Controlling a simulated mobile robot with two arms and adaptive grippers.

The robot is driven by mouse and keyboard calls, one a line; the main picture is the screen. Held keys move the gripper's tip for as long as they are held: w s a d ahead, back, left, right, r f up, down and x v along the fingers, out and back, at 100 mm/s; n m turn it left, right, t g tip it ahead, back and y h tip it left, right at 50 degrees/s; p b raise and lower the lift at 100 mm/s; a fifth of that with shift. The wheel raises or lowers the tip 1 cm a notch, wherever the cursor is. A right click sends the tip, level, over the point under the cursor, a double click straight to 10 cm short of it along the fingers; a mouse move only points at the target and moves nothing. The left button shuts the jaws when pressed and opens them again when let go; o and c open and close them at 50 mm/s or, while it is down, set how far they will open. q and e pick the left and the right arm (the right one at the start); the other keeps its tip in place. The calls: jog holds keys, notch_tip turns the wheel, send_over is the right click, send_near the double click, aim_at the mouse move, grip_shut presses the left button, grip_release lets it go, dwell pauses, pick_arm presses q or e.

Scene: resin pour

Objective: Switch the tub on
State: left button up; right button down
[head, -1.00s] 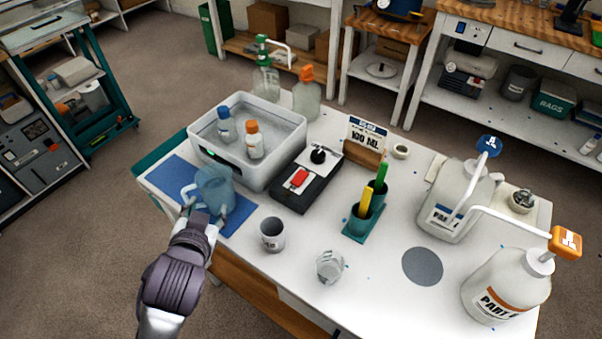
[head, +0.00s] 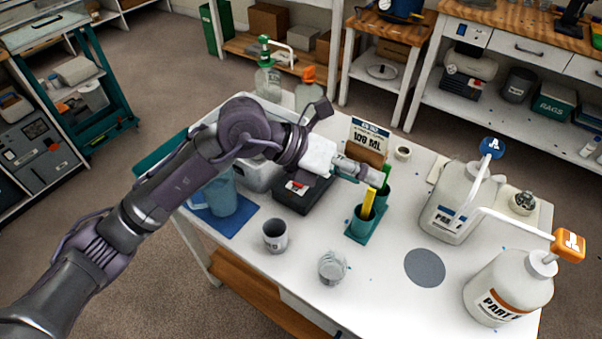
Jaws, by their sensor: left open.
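The white tub (head: 262,176) stands at the back left of the table. A black box (head: 312,195) with a red and white patch on top sits right of the tub, partly under my arm. My left gripper (head: 370,176) is open, beyond the black box, close to the pen holder and in front of the 100 ML sign. From this angle I cannot tell whether it touches anything. My right gripper is not in view.
A blue pitcher (head: 222,196) stands on a blue mat (head: 238,224). A grey mug (head: 275,236), a clear cup (head: 332,267) and a green pen holder (head: 362,225) stand in front. Two pump jugs (head: 450,218) (head: 505,290) stand at right.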

pick_arm(q)
jog(key=w+a+f+n+t+y, duration=0.1)
jog(key=w+a+f+t+y, duration=0.2)
jog(key=w+a+y, duration=0.8)
jog(key=shift+h, duration=0.9)
jog(key=x, duration=0.4)
jog(key=s+a+p+x, duration=0.1)
jog(key=x, duration=0.3)
jog(key=p+x, duration=0.1)
jog(key=x, duration=0.4)
jog(key=shift+s+a+f, duration=0.2)
jog(key=shift+a+f, duration=0.1)
jog(key=shift+f, duration=0.05)
